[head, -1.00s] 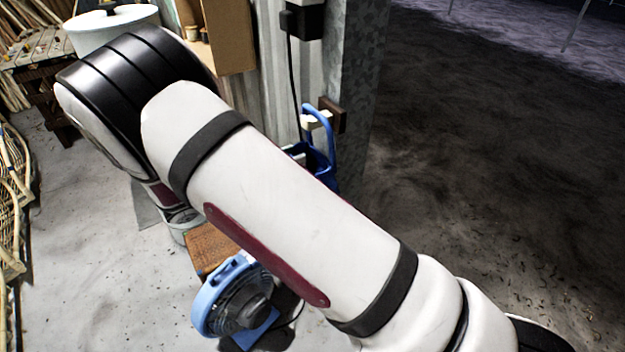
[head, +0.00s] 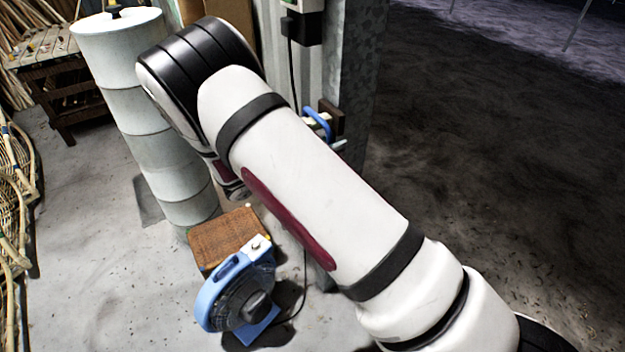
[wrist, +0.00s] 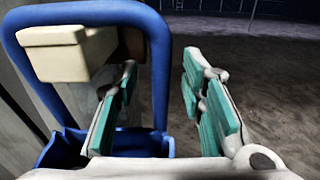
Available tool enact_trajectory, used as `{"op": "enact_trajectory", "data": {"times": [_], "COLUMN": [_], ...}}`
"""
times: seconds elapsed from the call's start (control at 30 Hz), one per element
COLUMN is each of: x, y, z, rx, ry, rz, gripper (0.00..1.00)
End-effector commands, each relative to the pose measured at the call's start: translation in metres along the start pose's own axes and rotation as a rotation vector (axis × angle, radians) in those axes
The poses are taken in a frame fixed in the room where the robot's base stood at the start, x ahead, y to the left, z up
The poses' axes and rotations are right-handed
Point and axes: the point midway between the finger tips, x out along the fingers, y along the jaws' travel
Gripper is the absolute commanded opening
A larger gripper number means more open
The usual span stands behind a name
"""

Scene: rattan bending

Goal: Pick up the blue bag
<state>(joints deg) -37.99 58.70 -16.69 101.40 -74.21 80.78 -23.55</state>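The blue bag (head: 318,122) hangs at the wall post in the head view. My gripper (wrist: 160,72) is open, with teal pads on both fingers. The handle's right side stands between the two fingers in that view. The left finger appears across the loop's opening and the right finger outside it. I cannot tell whether either finger touches the handle.
A cream block-like peg (wrist: 68,52) shows within the loop. A dark wooden block (head: 332,117) is on the metal post (head: 355,60). A tall white cylinder (head: 150,110), a brown box (head: 222,238) and a blue fan (head: 238,292) stand on the floor. Open dark ground lies right.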

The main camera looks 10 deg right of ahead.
Motion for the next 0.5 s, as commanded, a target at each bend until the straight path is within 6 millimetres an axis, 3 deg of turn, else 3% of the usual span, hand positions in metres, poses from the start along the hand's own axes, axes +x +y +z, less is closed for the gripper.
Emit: {"op": "enact_trajectory", "data": {"times": [0.13,0.3,0.5], "x": [-0.0003,-0.0005,-0.0005], "y": [0.0004,0.0003,0.0004], "z": [-0.0003,-0.0002,0.0002], "rx": [0.000,0.000,0.001], "ry": [0.000,0.000,-0.001], "rz": [0.000,0.000,0.000], "gripper": [0.37,0.00,0.00]}}
